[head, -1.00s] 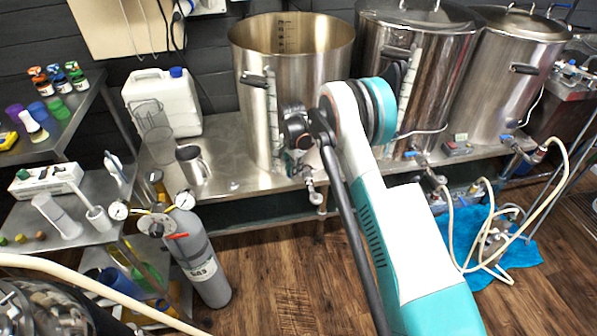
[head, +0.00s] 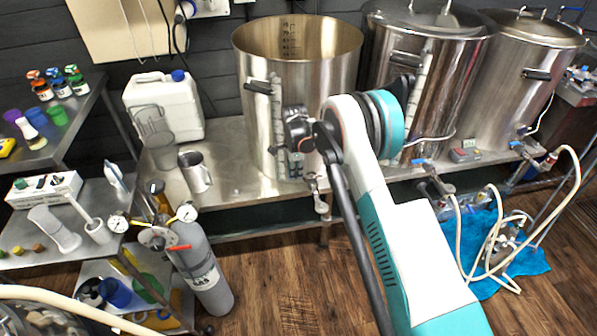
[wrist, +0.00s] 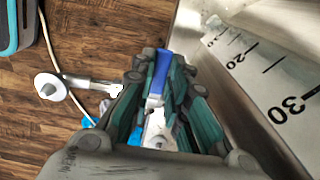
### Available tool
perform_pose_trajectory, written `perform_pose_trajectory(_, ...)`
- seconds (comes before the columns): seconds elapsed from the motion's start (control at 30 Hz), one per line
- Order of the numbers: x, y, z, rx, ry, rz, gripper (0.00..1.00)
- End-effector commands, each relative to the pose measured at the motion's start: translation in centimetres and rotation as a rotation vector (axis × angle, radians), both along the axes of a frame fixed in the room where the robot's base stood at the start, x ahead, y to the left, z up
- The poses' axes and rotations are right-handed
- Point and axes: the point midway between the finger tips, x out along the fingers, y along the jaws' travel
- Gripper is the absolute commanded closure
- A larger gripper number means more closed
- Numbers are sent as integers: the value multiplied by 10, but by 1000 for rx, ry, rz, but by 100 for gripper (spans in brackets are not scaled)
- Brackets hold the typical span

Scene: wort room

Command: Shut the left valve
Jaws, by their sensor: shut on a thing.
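The left valve (head: 319,197) is a small metal tap low on the front of the open left steel kettle (head: 335,60). In the wrist view its blue lever (wrist: 158,75) sits between the teal finger pads, with pale metal (wrist: 155,130) showing beneath. My gripper (wrist: 157,95) is shut on this lever. In the head view my gripper (head: 294,160) is small, close in front of the kettle's lower wall and just above the valve. The fingers hide much of the lever and valve body, so I cannot tell the lever's exact angle.
Two lidded kettles (head: 425,70) (head: 525,75) stand to the right, with blue-handled valves (head: 424,164) (head: 518,146) and hoses. A grey gas cylinder (head: 208,275), white jug (head: 165,105) and steel mug (head: 194,172) are left.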

Motion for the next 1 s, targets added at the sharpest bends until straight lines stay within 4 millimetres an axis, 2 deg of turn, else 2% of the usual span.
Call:
perform_pose_trajectory(0.27,1,0,0,2,-3,-5,100)
perform_pose_trajectory(0.3,1,0,0,2,-3,-5,81)
perform_pose_trajectory(0.37,1,0,0,2,-3,-5,67)
perform_pose_trajectory(0.4,1,0,0,2,-3,-5,65)
perform_pose_trajectory(0.77,1,0,3,0,-2,-3,65)
perform_pose_trajectory(0.87,1,0,14,0,-2,-3,65)
perform_pose_trajectory(1.0,1,0,38,0,-2,-3,65)
